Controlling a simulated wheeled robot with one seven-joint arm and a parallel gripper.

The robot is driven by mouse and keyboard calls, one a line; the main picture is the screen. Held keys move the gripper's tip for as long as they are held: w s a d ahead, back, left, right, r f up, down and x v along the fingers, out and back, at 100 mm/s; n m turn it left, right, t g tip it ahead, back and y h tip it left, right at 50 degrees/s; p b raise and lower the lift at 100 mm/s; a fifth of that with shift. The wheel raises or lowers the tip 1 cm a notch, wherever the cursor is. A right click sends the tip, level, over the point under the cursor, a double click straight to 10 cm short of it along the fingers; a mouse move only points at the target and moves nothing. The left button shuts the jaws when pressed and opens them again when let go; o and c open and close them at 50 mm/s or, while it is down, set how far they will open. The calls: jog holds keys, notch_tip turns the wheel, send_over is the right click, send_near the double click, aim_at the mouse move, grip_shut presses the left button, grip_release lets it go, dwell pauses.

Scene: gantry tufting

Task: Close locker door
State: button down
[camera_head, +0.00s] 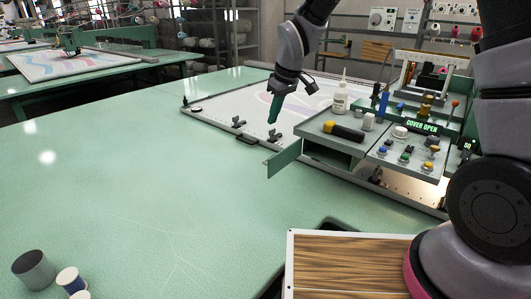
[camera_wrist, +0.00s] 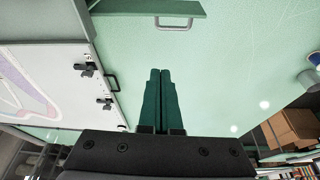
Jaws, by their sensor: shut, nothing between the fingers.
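The locker door is a green panel (camera_head: 284,158) standing open at the left end of a grey locker (camera_head: 334,148) under the control console. In the wrist view the door (camera_wrist: 135,9) crosses the top, with a grey bar handle (camera_wrist: 174,23) on its face. My gripper (camera_head: 272,121) has dark green fingers and is shut and empty. It hangs above the board, behind and a little left of the door in the head view. In the wrist view its fingertips (camera_wrist: 160,71) lie side by side, apart from the door and handle.
A white tufting board (camera_head: 225,108) with clamps (camera_head: 239,123) lies behind the door. The console top (camera_head: 385,150) holds a white bottle (camera_head: 341,98), a yellow-black tool (camera_head: 343,131), knobs and a "COVER OPEN" display. The green table (camera_head: 130,180) is mostly clear; spools (camera_head: 70,280) stand front left.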

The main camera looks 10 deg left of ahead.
aim_at(281, 155)
notch_tip(281, 155, down, 12)
jog(key=s+a+n, duration=0.1)
jog(key=a, duration=0.1)
jog(key=shift+a, duration=0.15)
dwell(0.5)
